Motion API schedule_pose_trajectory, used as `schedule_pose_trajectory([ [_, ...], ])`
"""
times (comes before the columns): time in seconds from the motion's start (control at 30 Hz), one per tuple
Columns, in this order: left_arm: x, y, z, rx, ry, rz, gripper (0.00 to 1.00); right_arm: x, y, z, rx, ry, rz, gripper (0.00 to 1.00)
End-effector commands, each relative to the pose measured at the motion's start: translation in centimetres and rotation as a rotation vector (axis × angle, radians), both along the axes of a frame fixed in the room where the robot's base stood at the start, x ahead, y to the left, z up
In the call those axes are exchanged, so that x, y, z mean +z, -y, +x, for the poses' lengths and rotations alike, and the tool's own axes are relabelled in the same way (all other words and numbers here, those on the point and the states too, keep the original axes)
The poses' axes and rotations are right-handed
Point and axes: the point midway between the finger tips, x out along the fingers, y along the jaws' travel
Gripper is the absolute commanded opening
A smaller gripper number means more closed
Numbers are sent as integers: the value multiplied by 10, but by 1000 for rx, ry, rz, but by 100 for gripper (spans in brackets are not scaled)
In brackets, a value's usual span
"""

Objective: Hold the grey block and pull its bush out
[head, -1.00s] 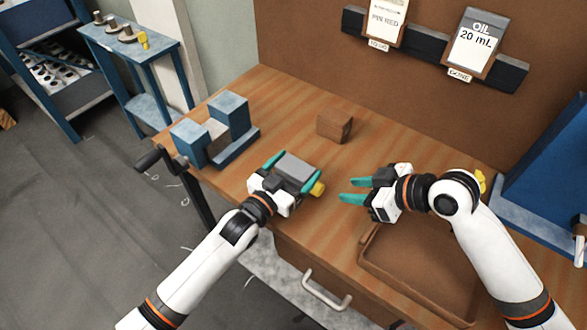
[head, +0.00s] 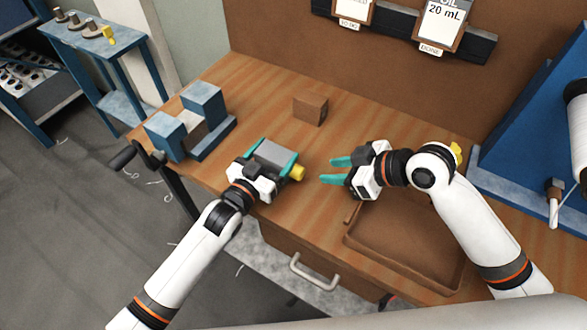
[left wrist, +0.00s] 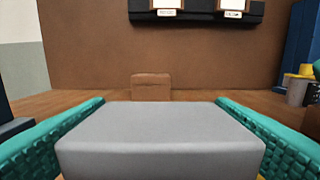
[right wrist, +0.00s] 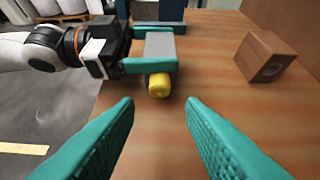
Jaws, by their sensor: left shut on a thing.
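The grey block (head: 273,155) is held between the teal fingers of my left gripper (head: 270,152), over the left part of the workbench. It fills the lower middle of the left wrist view (left wrist: 160,140). The yellow bush (head: 297,172) sticks out of the block's right side, facing my right gripper. It also shows in the right wrist view (right wrist: 159,86), below the block's grey face (right wrist: 159,46). My right gripper (head: 335,170) is open and empty, its fingers pointing left toward the bush with a gap between. Whether the left fingers' inner faces touch fully is hidden.
A brown wooden block (head: 310,108) with a hole stands behind the grippers. A blue vise-like fixture (head: 208,142) is at the bench's left end. A brown tray (head: 400,272) lies at front right. Blue equipment (head: 530,130) stands far right. Bench between the grippers is clear.

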Motion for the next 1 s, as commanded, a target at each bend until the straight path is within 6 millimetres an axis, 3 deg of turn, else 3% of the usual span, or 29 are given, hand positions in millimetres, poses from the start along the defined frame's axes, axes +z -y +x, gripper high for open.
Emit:
schedule_pose_trajectory([
  [0.4,-1,0,0,0,-2,1,40,0,0,0,0,0,0,36],
  [0.5,-1,0,0,0,-2,1,40,-1,1,0,0,5,0,53],
  [0.57,-1,0,0,0,-2,1,40,-4,2,-1,-1,22,-1,55],
  [1.0,-1,0,0,0,-2,1,40,-24,18,-27,31,348,24,55],
])
